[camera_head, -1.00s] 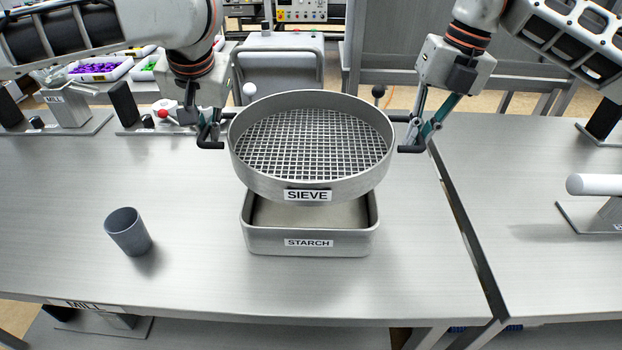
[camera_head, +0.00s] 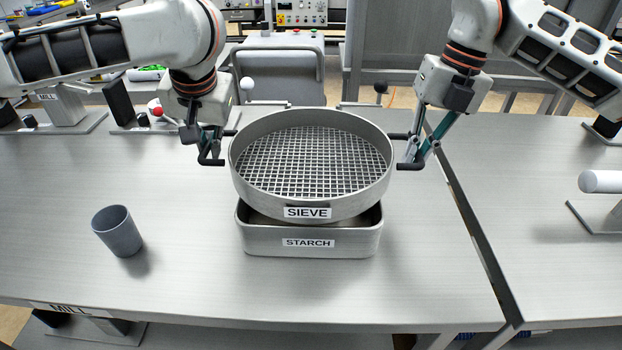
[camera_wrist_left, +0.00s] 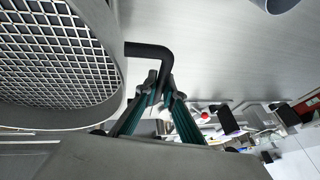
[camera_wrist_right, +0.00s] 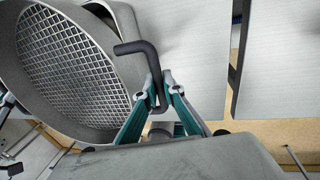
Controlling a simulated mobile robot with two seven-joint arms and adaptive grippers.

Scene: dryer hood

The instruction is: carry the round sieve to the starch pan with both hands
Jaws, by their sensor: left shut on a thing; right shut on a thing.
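The round sieve (camera_head: 308,213) is a grey metal ring with a wire mesh floor and a black handle on each side. It is over the starch pan (camera_head: 310,243), a grey rectangular pan with a STARCH label, and hides most of the pan's opening. I cannot tell whether sieve and pan touch. My left gripper (camera_head: 211,150) is shut on the sieve's left handle, also seen in the left wrist view (camera_wrist_left: 158,88). My right gripper (camera_head: 411,155) is shut on the right handle, also seen in the right wrist view (camera_wrist_right: 157,88). The sieve looks roughly level.
A grey cup (camera_head: 117,232) stands on the table left of the pan. A gap (camera_head: 470,215) separates this table from another on the right, which holds a white cylinder on a stand (camera_head: 602,182). Mill stands (camera_head: 62,108) are at the back left. The front of the table is clear.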

